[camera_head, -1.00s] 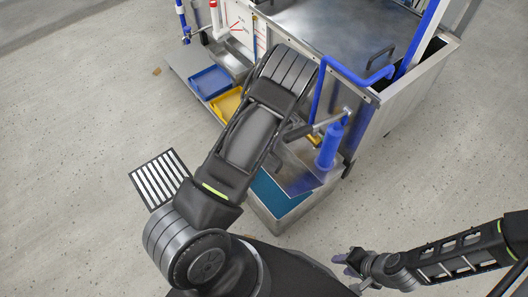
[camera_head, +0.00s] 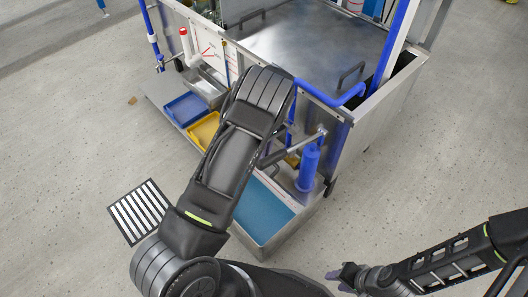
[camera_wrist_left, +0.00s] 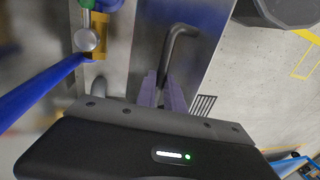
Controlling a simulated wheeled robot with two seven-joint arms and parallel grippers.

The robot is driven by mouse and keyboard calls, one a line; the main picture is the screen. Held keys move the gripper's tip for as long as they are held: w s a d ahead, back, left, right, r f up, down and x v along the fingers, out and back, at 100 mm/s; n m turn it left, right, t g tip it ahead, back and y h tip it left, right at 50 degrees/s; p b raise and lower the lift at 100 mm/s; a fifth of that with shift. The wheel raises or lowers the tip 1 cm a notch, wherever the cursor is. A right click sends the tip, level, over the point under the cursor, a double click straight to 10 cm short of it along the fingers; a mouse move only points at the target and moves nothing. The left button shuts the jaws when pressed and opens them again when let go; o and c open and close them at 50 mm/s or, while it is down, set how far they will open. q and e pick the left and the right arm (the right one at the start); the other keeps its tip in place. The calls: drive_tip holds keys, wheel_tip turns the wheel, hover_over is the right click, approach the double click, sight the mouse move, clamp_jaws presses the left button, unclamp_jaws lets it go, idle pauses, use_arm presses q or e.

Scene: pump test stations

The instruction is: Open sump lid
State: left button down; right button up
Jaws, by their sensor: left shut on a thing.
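The sump is a low metal tank (camera_head: 292,238) with a blue inside, at the foot of the station in the head view; much of its inside shows. My left gripper (camera_wrist_left: 162,88) is shut on the bent handle (camera_wrist_left: 178,42) of the sump lid in the left wrist view. The lid (camera_wrist_left: 200,55) shows there as a grey metal plate beside the fingers. In the head view my left arm hides the gripper, and I cannot make out the lid clearly. My right gripper (camera_head: 341,278) is empty, its purple fingers apart, over the floor at the bottom.
A blue cylinder (camera_head: 308,168) with a lever stands by the tank's back right. Blue (camera_head: 187,108) and yellow (camera_head: 204,131) trays lie left of my arm. The large metal station top (camera_head: 315,45) is behind. A striped mat (camera_head: 139,211) lies on open floor.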

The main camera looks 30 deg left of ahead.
use_arm(q)
drive_tip(key=c, duration=1.7)
unclamp_jaws()
drive_tip(key=shift+d+f, duration=0.2)
drive_tip(key=shift+f, duration=0.1)
drive_tip(key=shift+o, duration=1.2)
drive_tip(key=shift+a+r, duration=0.1)
drive_tip(key=shift+r, duration=0.05)
wheel_tip(320, 180, up, 8)
drive_tip(key=w+p, duration=0.1)
drive_tip(key=shift+w+d+f, duration=0.2)
